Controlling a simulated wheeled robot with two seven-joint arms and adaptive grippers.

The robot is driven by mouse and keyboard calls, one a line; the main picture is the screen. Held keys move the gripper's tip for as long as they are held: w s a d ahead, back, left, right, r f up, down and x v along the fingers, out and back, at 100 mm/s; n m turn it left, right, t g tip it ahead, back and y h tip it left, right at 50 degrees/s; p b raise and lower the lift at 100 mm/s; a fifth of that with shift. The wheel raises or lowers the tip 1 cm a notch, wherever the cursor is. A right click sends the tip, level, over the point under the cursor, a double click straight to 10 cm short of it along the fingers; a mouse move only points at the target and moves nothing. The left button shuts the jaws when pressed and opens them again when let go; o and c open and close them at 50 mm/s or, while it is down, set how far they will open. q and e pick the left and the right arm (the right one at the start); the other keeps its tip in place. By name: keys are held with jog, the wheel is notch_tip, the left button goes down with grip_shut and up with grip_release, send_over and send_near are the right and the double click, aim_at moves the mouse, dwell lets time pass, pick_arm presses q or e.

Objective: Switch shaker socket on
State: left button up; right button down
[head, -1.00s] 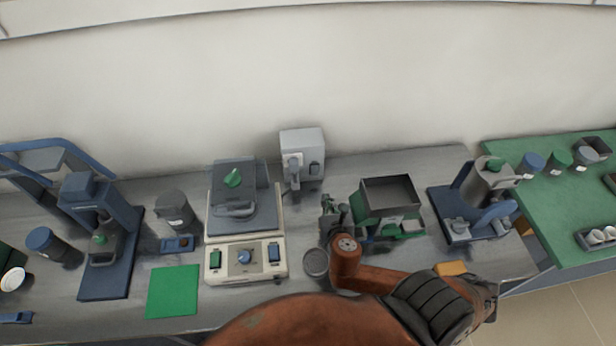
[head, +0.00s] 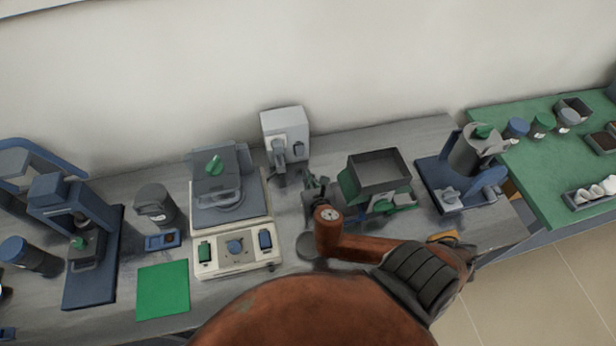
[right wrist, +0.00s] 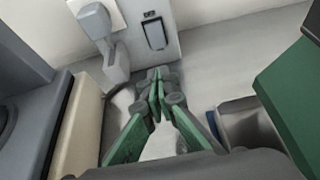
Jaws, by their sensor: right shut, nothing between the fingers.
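The socket box (head: 283,122), light grey, stands at the back of the bench by the wall. A grey plug (head: 279,153) sits on its front left, with a dark switch (head: 298,149) to the right of it. In the right wrist view the plug (right wrist: 112,55) and the switch (right wrist: 154,34) show close up, with the switch just beyond my fingertips. My right gripper (right wrist: 158,78) is shut and empty, just in front of the socket box and below the switch; it also shows in the head view (head: 314,183). I see no contact with the switch. My left gripper is not in view.
A beige device (head: 235,258) with a green-knobbed top stands left of my right gripper. A green and grey open-topped box (head: 378,170) is close on its right. A green mat (head: 162,290) lies front left. A green side table (head: 560,170) is at right.

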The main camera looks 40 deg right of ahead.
aim_at(299, 156)
jog(key=x, duration=0.3)
jog(key=b+x, duration=0.1)
jog(key=x, duration=0.3)
jog(key=r+x, duration=0.1)
jog(key=x, duration=0.2)
jog(key=shift+w+d+f, duration=0.1)
jog(key=shift+w+d, duration=0.1)
jog(key=shift+w, duration=0.15)
jog(key=shift+w+b, duration=0.1)
jog(key=shift+b, duration=0.2)
